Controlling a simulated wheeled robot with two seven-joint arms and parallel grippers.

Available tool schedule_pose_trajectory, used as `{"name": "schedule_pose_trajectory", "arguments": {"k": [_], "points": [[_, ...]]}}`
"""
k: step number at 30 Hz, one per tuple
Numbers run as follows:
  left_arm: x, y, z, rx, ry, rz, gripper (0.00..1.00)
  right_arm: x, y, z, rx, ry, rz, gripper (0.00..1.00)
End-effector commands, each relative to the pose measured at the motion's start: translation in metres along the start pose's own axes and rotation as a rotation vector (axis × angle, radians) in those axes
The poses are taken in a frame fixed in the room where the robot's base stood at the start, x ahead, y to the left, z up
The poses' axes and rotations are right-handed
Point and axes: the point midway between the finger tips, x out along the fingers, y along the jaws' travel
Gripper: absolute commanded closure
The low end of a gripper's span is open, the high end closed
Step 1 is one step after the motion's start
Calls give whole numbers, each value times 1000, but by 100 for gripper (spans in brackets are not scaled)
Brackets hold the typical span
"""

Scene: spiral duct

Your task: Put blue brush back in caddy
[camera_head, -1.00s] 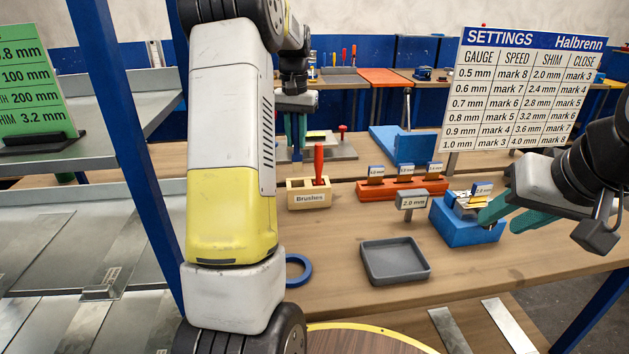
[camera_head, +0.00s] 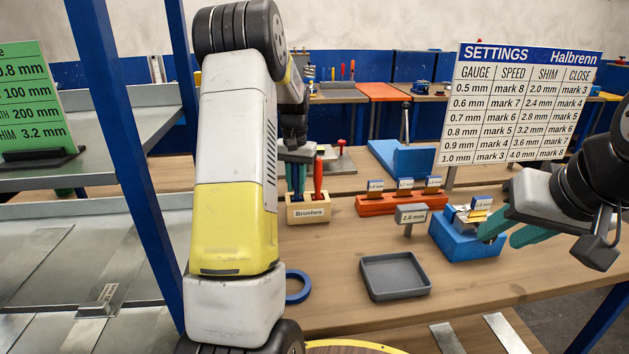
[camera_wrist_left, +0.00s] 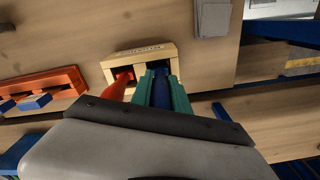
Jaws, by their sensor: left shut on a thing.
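The wooden caddy labelled "Brushes" (camera_head: 308,212) stands on the bench with a red brush (camera_head: 318,178) upright in it. My left gripper (camera_head: 296,192) is at the caddy's left side in the head view, beside the red brush. In the left wrist view its teal fingers (camera_wrist_left: 161,80) are shut on the blue brush (camera_wrist_left: 161,92), at the caddy's (camera_wrist_left: 110,72) right-hand compartment. The red brush (camera_wrist_left: 120,84) is in the other compartment. The blue brush's lower end is hidden, so its depth cannot be told. My right gripper (camera_head: 508,230) is open beside a blue block.
The blue block (camera_head: 462,240) holds small labelled pieces. An orange rack (camera_head: 400,204), a "2.0 mm" sign (camera_head: 411,214), a grey tray (camera_head: 395,277) and a blue ring (camera_head: 298,287) are on the bench. A settings board (camera_head: 520,105) stands behind.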

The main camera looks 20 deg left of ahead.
Motion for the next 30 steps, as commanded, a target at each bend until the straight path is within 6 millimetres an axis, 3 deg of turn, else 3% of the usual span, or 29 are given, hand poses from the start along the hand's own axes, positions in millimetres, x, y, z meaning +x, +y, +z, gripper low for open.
{"name": "schedule_pose_trajectory", "arguments": {"k": [2,3,6,19,30], "points": [[2,0,0,0,0,0,100,0,0,0,0,0,0,64],[2,0,0,0,0,0,75,0,0,0,0,0,0,64],[2,0,0,0,0,0,57,0,0,0,0,0,0,64],[-8,0,-1,0,2,0,57,0,0,0,0,0,0,64],[-82,0,-1,1,5,0,57,0,0,0,0,0,0,64]]}}
